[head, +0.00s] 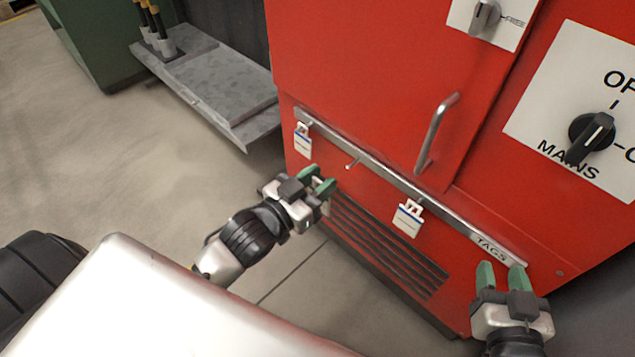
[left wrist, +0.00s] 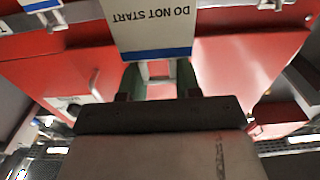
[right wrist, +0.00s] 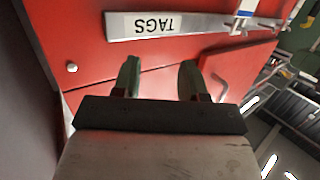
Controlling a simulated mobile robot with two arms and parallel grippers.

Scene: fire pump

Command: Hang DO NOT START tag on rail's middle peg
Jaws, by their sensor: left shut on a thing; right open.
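The DO NOT START tag (left wrist: 152,30) is white with a blue stripe. Its lettering is upside down in the left wrist view. My left gripper (head: 318,184) is shut on it, and in the head view the gripper mostly hides it. The metal rail (head: 385,177) runs along the red cabinet. Its bare middle peg (head: 353,163) sticks out just above and right of my left gripper, and the tag looks apart from it. My right gripper (head: 502,278) is open and empty below the rail's TAGS label (head: 490,248); that label also shows in the right wrist view (right wrist: 155,24).
One tag (head: 303,142) hangs at the rail's left end and another (head: 408,217) hangs right of the middle peg. A cabinet handle (head: 435,132) juts out above the rail. A vent grille (head: 385,245) lies below. A grey shelf (head: 215,90) stands to the left.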

